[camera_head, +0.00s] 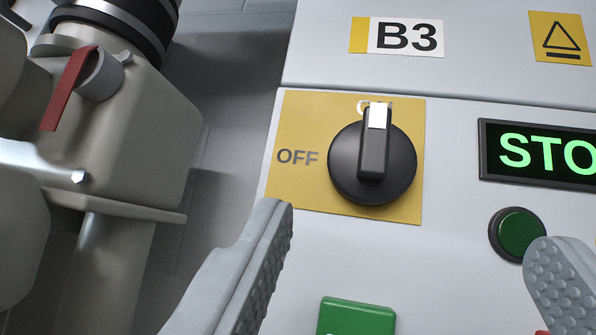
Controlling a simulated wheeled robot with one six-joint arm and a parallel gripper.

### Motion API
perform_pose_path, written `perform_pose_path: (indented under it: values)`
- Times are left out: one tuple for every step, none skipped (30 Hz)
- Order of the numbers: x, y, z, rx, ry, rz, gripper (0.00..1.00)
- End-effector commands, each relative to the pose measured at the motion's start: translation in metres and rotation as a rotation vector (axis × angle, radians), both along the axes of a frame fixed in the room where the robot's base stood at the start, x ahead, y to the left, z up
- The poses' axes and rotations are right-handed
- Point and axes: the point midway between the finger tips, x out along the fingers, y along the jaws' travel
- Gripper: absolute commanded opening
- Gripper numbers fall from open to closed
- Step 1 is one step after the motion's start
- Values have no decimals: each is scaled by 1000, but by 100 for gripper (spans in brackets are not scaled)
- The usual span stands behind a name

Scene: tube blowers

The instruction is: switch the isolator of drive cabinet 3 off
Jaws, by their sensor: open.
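The isolator (373,163) is a round black knob with a raised bar handle, on a yellow plate (300,110) on the light grey front of the cabinet labelled B3 (404,37). Its handle stands upright with the white tip at the top. The word OFF is printed left of the knob; a mark behind the tip is mostly hidden. My gripper (412,225) is open and empty. Its left finger shows below left of the knob and its right finger at the lower right edge. In the picture the knob lies above and between the fingertips; neither appears to touch it.
Right of the isolator are a lit green display (545,153) starting STO, cut off by the edge, and a dark green button (520,232). A green block (355,317) is below. A beige machine housing with a red lever (68,88) stands at left.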

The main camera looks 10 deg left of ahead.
Motion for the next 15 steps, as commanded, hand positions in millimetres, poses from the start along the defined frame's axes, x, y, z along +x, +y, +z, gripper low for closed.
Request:
perform_pose_path:
  values:
    - [0,0,0,-1,0,0,71]
    - [0,0,0,-1,0,0,71]
    - [0,1,0,-2,0,1,71]
    - [0,1,0,-2,0,1,71]
    - [0,1,0,-2,0,1,71]
    - [0,1,0,-2,0,1,71]
    - [0,1,0,-2,0,1,71]
    - [1,1,0,-1,0,0,71]
    - [2,0,1,-1,0,0,71]
    - [3,0,2,-1,0,0,71]
    - [5,0,4,-2,0,-1,71]
    - [8,0,6,-1,1,-1,71]
    - [10,0,8,-1,0,-1,71]
    - [13,0,11,-1,1,-1,71]
    - [17,0,15,-1,1,0,71]
